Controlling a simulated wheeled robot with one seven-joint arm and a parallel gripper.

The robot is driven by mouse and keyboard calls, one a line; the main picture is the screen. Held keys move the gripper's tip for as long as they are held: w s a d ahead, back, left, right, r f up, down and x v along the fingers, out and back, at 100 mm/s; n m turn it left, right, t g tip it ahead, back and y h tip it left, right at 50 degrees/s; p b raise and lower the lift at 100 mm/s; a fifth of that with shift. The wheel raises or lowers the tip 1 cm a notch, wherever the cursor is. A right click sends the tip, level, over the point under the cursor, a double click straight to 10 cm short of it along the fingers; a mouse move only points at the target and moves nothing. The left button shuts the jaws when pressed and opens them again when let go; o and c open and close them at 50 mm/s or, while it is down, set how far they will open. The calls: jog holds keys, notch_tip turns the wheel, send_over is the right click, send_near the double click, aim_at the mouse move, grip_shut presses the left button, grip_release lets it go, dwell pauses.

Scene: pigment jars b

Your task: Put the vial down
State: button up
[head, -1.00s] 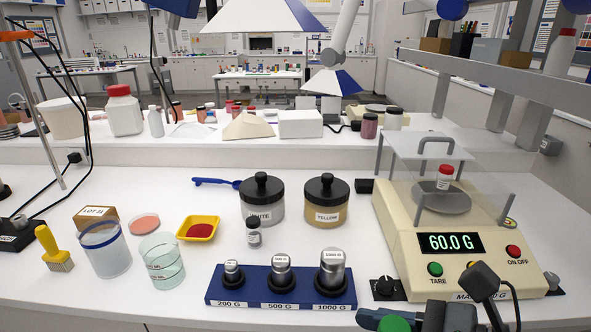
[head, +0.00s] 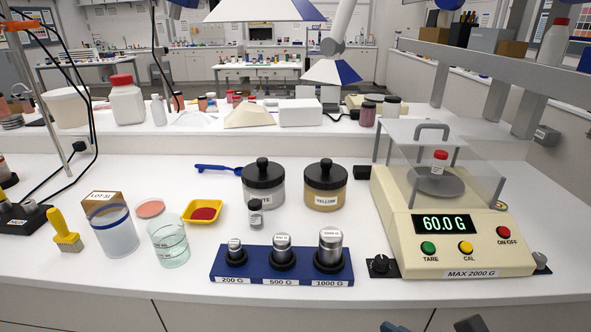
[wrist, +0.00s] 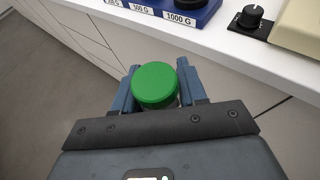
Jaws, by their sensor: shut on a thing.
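My gripper (wrist: 157,75) is shut on a green-capped vial (wrist: 155,86) in the wrist view. I see the vial from above; its body is hidden below the cap. The vial is over the floor, in front of the bench's front edge. In the head view only small parts of my gripper or arm show at the bottom edge, and the green-capped vial is out of sight. A red-capped vial (head: 439,162) stands on the balance pan (head: 437,184) under the clear cover, with the display reading 60.0 G.
The balance (head: 455,240) fills the bench's right side. A blue weight rack (head: 282,268) sits near the front edge, with the WHITE jar (head: 263,185) and YELLOW jar (head: 325,186) behind. A beaker (head: 170,243) and yellow tray (head: 202,212) are left.

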jog(key=w+d+f+m+t+h, duration=0.1)
jog(key=d+f+m+h, duration=0.3)
jog(key=f, duration=0.5)
jog(key=w+d+f+m+t+h, duration=0.1)
jog(key=w+d+f+m+h, duration=0.2)
jog(key=f, duration=0.6)
jog(key=shift+w+d+f+m+t+h, duration=0.15)
jog(key=shift+w+d+m+t+h, duration=0.2)
jog(key=shift+d+h, duration=0.4)
jog(key=shift+s+a, duration=0.1)
